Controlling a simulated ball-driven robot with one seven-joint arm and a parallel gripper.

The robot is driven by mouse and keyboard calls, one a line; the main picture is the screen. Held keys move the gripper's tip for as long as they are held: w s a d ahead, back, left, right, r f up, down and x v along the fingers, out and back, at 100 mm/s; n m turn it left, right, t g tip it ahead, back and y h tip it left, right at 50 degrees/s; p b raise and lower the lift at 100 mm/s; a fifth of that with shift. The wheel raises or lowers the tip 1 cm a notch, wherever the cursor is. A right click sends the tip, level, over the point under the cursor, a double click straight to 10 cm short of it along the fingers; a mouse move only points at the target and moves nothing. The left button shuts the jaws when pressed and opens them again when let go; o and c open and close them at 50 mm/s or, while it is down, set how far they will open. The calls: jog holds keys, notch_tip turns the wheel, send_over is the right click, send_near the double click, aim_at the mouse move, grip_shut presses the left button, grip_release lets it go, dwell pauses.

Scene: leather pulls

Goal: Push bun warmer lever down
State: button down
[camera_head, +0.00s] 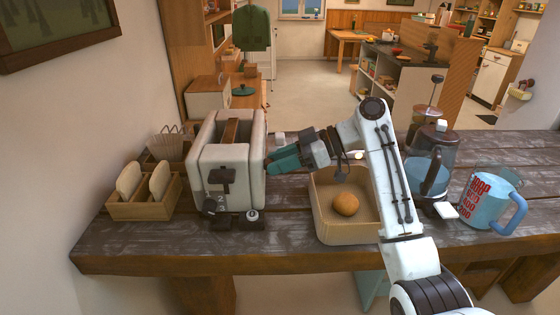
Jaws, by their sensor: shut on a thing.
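The bun warmer (255,150) is a cream, toaster-like box with a long slot on top, standing left of centre on the table. Its black lever (222,180) sticks out of the front face, high above the base, with a dark dial below left. My gripper (275,162), with teal fingers, is at the warmer's right side, its tips close to or touching that wall. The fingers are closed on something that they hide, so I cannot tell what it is. The lever is clear of my fingers in this view.
A tan bin (328,228) with a round bun (346,203) stands right of the warmer, below my arm. Wooden racks with bread slices (129,180) stand left. A blue measuring jug (488,203) and a glass pitcher (430,173) stand right. The table's front strip is mostly clear.

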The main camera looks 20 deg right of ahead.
jog(key=c, duration=0.8)
grip_release()
jog(key=shift+o, duration=0.2)
jog(key=b+v, duration=0.2)
jog(key=v, duration=0.9)
jog(key=shift+b, duration=0.35)
